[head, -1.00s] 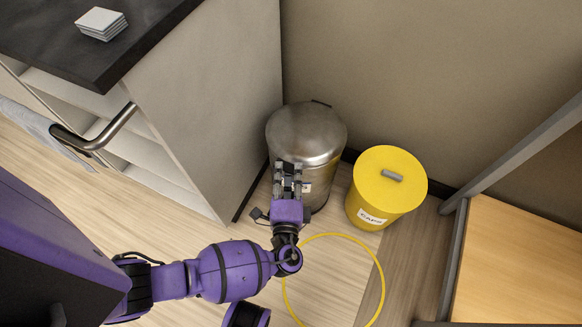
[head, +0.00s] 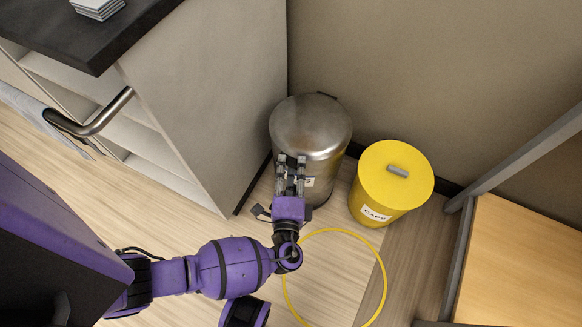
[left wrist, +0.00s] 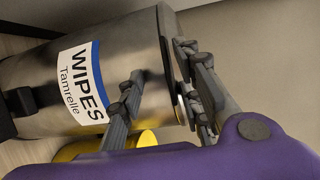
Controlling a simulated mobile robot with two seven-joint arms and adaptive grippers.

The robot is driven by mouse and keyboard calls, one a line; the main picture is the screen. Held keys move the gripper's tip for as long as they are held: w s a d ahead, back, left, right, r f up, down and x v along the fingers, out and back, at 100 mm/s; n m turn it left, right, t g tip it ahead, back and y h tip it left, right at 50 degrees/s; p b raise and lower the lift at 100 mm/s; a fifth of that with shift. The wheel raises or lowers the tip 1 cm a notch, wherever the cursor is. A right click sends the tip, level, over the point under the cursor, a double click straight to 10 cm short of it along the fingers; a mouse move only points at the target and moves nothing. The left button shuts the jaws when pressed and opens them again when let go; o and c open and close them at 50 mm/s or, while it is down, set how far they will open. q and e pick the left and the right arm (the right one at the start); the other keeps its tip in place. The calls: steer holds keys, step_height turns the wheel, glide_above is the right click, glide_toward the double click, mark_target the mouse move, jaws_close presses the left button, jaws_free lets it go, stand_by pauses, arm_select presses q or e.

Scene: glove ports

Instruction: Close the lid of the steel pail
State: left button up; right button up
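The steel pail (head: 322,178) stands on the floor in the corner beside the cabinet. Its round lid (head: 310,118) lies over its top; I cannot tell whether it is fully shut. In the left wrist view the pail (left wrist: 40,65) shows a "WIPES" label. My left gripper (head: 291,160) is at the pail's near side, at the lid's front edge. In the left wrist view its fingers (left wrist: 160,65) are apart, one beside the pail's wall and one by the lid end. Nothing is visibly held; contact is unclear. My right gripper is out of view.
A yellow lidded bin (head: 400,185) labelled "CAPS" stands right of the pail. A cabinet (head: 215,95) with a bar handle (head: 105,115) is on the left. A yellow hoop (head: 384,285) lies on the floor. A wooden surface with a grey frame (head: 520,260) is at right.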

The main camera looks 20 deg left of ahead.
arm_select(q)
steer(key=shift+w+a+r, duration=0.1)
steer(key=shift+r, duration=0.15)
step_height(320, 180, up, 10)
stand_by(0.6)
steer(key=shift+p+v, duration=0.4)
steer(key=shift+v, duration=2.5)
steer(key=d+b, duration=0.1)
steer(key=d, duration=0.7)
steer(key=shift+d, duration=0.35)
